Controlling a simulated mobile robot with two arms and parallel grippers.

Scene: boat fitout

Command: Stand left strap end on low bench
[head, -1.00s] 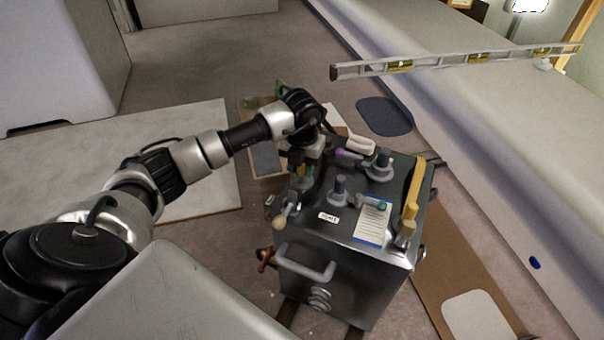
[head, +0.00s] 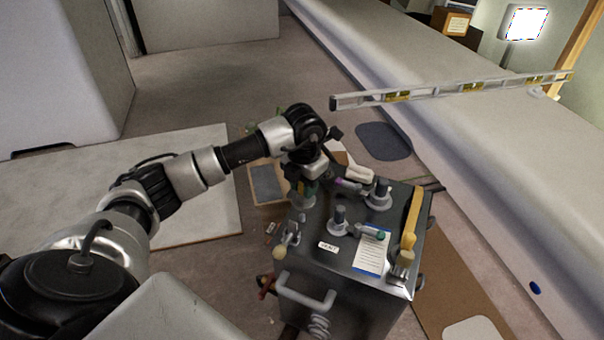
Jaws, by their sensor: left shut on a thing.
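My left gripper (head: 306,186) reaches in from the left and points down at the left rear of a dark metal-topped box (head: 330,262). It is shut on a small grey fitting with a round base (head: 302,200), which looks like the left strap end. The gripper hides its upper part. The fitting looks upright at the box top; I cannot tell whether it touches. Two similar grey posts stand on the top, one in the middle (head: 340,218) and one at the back right (head: 379,194). I cannot pick out the low bench with certainty. My right gripper is out of view.
The box top also holds a yellow-handled brush (head: 411,232), a paper sheet (head: 371,250) and small tools. Open floor (head: 210,90) lies beyond the box.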

